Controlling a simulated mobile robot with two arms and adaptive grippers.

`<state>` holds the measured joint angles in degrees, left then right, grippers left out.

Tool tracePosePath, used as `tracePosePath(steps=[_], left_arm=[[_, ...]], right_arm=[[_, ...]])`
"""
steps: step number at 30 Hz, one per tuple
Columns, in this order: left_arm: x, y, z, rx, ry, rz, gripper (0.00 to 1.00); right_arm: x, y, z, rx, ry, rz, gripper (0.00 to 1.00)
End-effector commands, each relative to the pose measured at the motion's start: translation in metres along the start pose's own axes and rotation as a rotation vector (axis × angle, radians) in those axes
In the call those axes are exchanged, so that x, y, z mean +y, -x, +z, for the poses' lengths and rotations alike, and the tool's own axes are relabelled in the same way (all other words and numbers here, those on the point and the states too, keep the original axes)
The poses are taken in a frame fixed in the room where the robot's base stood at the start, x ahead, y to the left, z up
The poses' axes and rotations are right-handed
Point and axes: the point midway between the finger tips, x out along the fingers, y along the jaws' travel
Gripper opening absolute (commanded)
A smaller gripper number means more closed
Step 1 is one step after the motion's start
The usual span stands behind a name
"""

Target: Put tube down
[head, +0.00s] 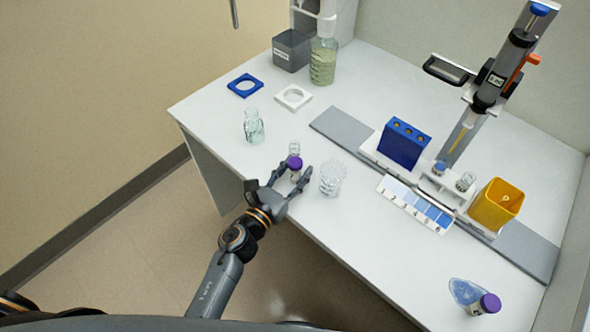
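A small tube with a purple cap (294,163) stands near the front edge of the white bench, in the head view. My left gripper (293,175) reaches in over the edge with its fingers on either side of this tube. The fingertips look wider apart than the tube, with a gap showing, so the gripper appears open around it. The tube looks upright, and its lower part is partly hidden by the fingers. A second purple-capped tube (487,304) lies at the blue-clear dish (466,291) at the lower right. My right gripper is not in view.
A clear vial (294,148) stands just behind the tube, and a glass beaker (332,178) is close on its right. A glass bottle (253,127) stands to the left. A blue rack (403,144), numbered strip (416,205) and yellow holder (496,204) are farther right.

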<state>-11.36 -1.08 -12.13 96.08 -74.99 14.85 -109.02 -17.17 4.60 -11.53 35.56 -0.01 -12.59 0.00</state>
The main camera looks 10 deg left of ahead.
Motion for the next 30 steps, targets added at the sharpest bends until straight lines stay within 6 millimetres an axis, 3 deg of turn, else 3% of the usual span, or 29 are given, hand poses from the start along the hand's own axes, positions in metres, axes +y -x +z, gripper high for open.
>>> tracePosePath(steps=[11, 24, 30], left_arm=[[0.0, 0.0, 0.006, 0.0, 0.0, 0.0, 0.47], [0.0, 0.086, -0.001, 0.002, 0.001, 0.0, 0.47], [0.0, 0.113, 0.001, 0.001, 0.0, 0.001, 0.47]], right_arm=[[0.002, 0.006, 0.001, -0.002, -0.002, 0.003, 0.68], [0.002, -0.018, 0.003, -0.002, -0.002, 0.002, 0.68], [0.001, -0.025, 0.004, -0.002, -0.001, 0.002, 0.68]])
